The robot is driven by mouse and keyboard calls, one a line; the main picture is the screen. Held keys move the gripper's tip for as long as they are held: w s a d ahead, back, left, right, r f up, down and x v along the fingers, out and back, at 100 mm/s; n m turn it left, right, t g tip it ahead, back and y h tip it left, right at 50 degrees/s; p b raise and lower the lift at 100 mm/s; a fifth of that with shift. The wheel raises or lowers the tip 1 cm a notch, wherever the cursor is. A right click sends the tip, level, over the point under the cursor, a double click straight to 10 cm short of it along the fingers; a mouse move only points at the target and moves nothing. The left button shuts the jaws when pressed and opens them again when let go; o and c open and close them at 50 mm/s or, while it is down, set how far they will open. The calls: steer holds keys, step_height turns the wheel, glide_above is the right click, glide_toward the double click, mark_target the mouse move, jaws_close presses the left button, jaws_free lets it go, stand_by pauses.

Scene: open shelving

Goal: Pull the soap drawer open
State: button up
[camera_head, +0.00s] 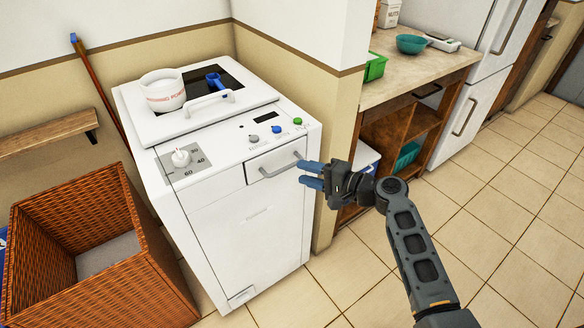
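The soap drawer (275,168) is in the upper right of the white washing machine's front (245,235), under the coloured buttons. Its front looks flush with the machine, so it appears shut. A grey bar handle (282,169) runs across it. My gripper (305,175) is at the right end of the handle, with its two blue fingers pointing left. The fingers are apart with a gap between them, and I see nothing held. I cannot tell whether a finger touches the handle.
A wicker basket (105,250) is at the left. A wooden shelf unit (405,130) is at the right. The tiled floor in front is clear.

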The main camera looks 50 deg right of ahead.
steer(key=shift+x, duration=2.5)
jaws_close()
